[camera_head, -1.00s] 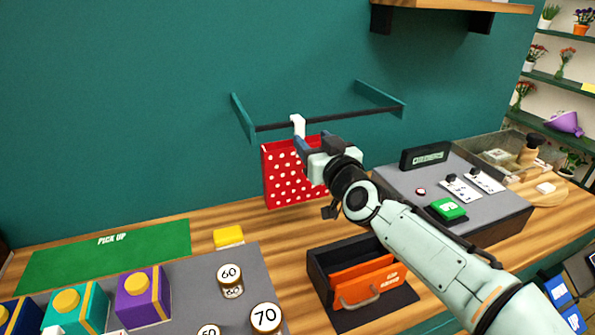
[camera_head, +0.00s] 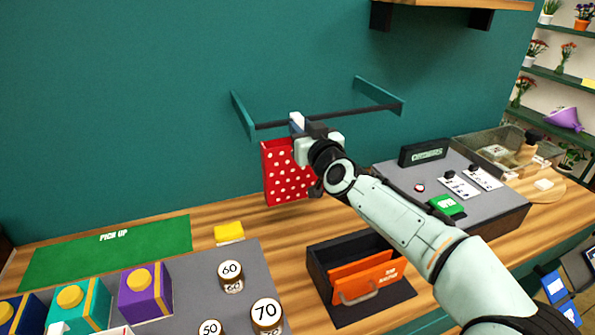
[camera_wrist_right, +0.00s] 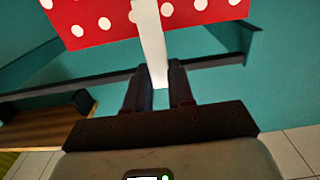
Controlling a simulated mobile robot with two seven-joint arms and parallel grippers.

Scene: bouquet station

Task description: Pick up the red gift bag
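The red gift bag (camera_head: 286,172) with white dots hangs from a dark bar (camera_head: 350,115) on the teal wall by a white hook-like strap. My right gripper (camera_head: 305,125) is at the strap above the bag's top edge. In the right wrist view the fingers (camera_wrist_right: 160,85) are close together on both sides of the white strap (camera_wrist_right: 152,42), with almost no gap left. The red bag (camera_wrist_right: 100,20) fills the top of that view. The bag's right side is partly hidden behind my gripper and wrist. My left gripper is not in view.
A dark box with an orange folder (camera_head: 365,277) stands below the bag. Left are a yellow block (camera_head: 228,232), a green pick-up mat (camera_head: 105,255) and gift boxes (camera_head: 145,293). A grey counter unit (camera_head: 490,215) stands right. A wooden shelf (camera_head: 455,4) hangs above.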

